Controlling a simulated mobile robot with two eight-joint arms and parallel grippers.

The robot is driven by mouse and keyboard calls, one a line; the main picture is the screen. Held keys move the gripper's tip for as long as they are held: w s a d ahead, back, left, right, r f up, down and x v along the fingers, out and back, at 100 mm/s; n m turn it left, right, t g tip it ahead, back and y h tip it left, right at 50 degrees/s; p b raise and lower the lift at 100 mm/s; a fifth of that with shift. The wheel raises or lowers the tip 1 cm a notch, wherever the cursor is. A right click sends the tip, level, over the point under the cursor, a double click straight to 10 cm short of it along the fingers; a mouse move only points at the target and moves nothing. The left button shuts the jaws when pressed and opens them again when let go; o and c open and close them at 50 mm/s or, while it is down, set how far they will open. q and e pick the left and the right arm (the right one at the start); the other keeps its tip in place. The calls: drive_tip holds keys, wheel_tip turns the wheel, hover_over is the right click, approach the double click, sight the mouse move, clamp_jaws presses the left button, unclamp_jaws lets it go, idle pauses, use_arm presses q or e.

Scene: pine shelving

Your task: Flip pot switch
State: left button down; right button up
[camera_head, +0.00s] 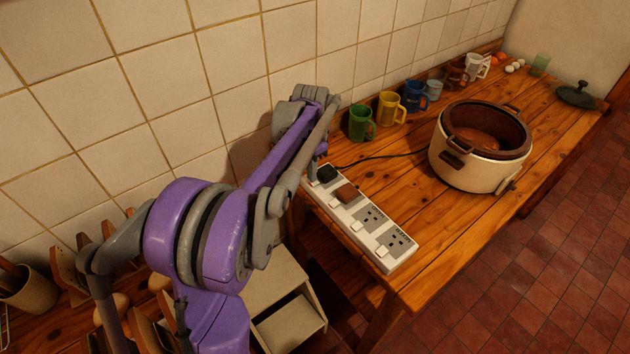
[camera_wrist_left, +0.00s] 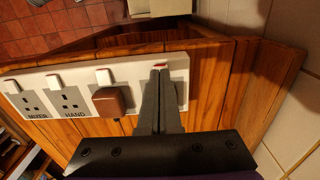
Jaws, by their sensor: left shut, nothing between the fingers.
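A white power strip (camera_head: 385,262) lies along the left edge of the wooden table, with a black plug (camera_head: 327,173), a brown plug (camera_head: 346,192) and two empty sockets. A dark cable runs from the black plug towards the cream pot (camera_head: 465,172). In the left wrist view the strip (camera_wrist_left: 45,78) has a row of white switches; the switch at the right end (camera_wrist_left: 161,66) shows red. My left gripper (camera_wrist_left: 160,72) is shut and empty, its tips at or just above that end switch. The fingers hide part of that socket; contact cannot be told.
Green (camera_head: 361,122), yellow (camera_head: 390,108) and blue (camera_head: 415,97) mugs line the tiled wall. A green lid (camera_head: 576,96) lies at the table's far end. The table (camera_head: 420,210) is clear between strip and pot. Wooden items stand at lower left.

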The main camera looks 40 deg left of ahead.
sight(311, 184)
use_arm(q)
drive_tip(key=shift+f+b, duration=0.5)
drive_tip(key=shift+f, duration=0.4)
use_arm(e)
drive_tip(key=shift+s+f, duration=0.25)
drive_tip(key=shift+f, duration=0.4)
idle(0.4)
use_arm(q)
drive_tip(key=shift+r+p, duration=1.75)
drive_tip(key=shift+r, duration=1.85)
use_arm(e)
drive_tip(key=r, duration=0.1)
drive_tip(key=w+r, duration=0.1)
drive_tip(key=r, duration=0.1)
drive_tip(key=w+r, duration=0.1)
drive_tip(key=shift+r, duration=0.4)
use_arm(q)
drive_tip(key=s+d+f+n+t, duration=0.1)
drive_tip(key=s+d+f+t, duration=0.1)
drive_tip(key=s+d, duration=0.7)
drive_tip(key=s+d+f+n+t, duration=0.2)
drive_tip(key=s+d+t, duration=0.1)
drive_tip(key=s+d, duration=0.6)
drive_tip(key=shift+d+f+t, duration=0.35)
drive_tip(key=shift+d+t, duration=0.05)
drive_tip(key=shift+d, duration=0.5)
